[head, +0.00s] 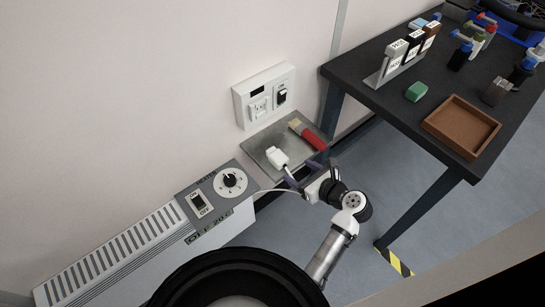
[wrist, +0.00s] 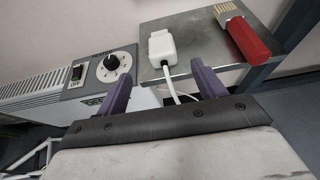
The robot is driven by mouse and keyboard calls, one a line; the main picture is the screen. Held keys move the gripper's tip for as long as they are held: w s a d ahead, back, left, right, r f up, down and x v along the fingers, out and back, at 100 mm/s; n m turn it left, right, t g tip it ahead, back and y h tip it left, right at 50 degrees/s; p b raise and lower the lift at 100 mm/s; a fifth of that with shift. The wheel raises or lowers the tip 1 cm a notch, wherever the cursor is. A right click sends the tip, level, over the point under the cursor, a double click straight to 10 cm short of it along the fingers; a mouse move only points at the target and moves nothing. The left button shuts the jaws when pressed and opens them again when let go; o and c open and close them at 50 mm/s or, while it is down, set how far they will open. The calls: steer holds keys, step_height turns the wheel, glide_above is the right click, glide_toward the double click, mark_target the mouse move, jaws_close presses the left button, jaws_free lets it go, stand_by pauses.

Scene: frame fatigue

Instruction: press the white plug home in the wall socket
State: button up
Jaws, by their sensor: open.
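The white plug (head: 277,157) lies on a small grey metal shelf (head: 258,148) below the wall socket, its cord running off the near edge. It also shows in the wrist view (wrist: 163,46), just beyond the fingertips. The white wall socket (head: 258,108) is on the wall above the shelf, beside a black switch (head: 282,96) on the same plate. My gripper (head: 300,178) is at the shelf's near edge. In the wrist view my gripper (wrist: 158,78) has its purple fingers spread wide, with nothing held; the plug is ahead of the gap, and the cord runs between them.
A red-handled brush (head: 308,134) lies on the shelf right of the plug. A heater (head: 140,250) with a dial and switch panel (head: 215,193) stands at left. A dark table (head: 400,100) with a brown tray (head: 461,126) and bottles stands at right.

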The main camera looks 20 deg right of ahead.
mark_target(283, 160)
steer(key=p+x, duration=0.1)
steer(key=x, duration=1.1)
steer(key=shift+w+d, duration=0.1)
steer(key=shift+w, duration=0.05)
steer(key=c, duration=1.1)
